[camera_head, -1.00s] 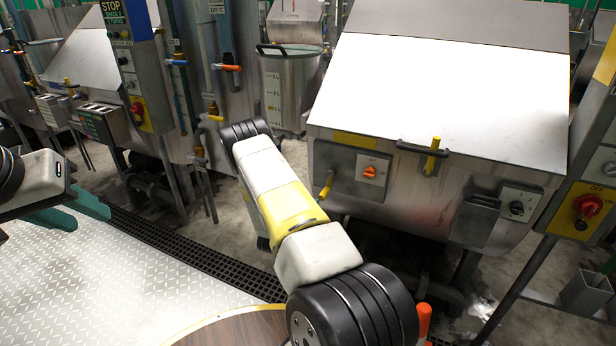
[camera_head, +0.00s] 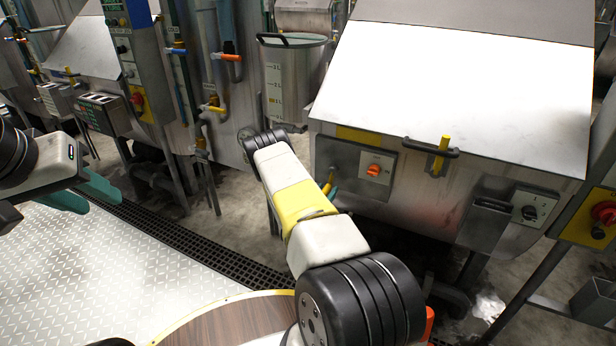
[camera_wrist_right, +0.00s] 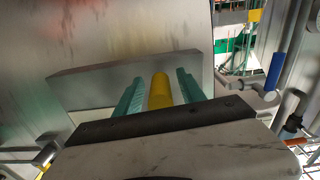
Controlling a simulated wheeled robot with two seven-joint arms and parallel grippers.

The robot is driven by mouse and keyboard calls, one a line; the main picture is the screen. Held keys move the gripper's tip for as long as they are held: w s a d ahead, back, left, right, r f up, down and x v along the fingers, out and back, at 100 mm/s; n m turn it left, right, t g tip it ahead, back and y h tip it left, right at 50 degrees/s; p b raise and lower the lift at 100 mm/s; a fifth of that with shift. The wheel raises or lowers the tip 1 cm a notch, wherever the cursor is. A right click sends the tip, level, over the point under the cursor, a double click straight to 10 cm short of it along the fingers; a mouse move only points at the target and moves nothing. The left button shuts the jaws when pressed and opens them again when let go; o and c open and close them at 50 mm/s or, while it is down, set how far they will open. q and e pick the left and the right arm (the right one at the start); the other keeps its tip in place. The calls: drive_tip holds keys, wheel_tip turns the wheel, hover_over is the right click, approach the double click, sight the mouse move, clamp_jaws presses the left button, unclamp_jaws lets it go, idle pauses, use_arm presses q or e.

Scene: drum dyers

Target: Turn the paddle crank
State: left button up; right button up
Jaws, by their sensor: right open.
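A short yellow grip (camera_head: 328,182), which looks like the paddle crank's handle, sticks out at the lower left of the steel machine's front. In the right wrist view the yellow grip (camera_wrist_right: 160,92) stands between the two teal fingers of my right gripper (camera_wrist_right: 158,94). The fingers are open, with a narrow gap visible on each side of the grip. In the head view my forearm hides most of this gripper; a bit of teal finger shows beside the grip. My left gripper (camera_head: 82,194) hangs at the left with its teal fingers apart, empty, over the floor.
The machine's sloped lid (camera_head: 455,85) has a black handle with a yellow post (camera_head: 438,156). An orange switch (camera_head: 373,170) sits just right of the grip. A steel measuring vessel (camera_head: 290,80) stands behind. A drain grate (camera_head: 200,250) crosses the floor.

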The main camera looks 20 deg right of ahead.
drive_tip(key=shift+w+d, duration=0.5)
drive_tip(key=shift+d, duration=0.05)
clamp_jaws()
idle(1.1)
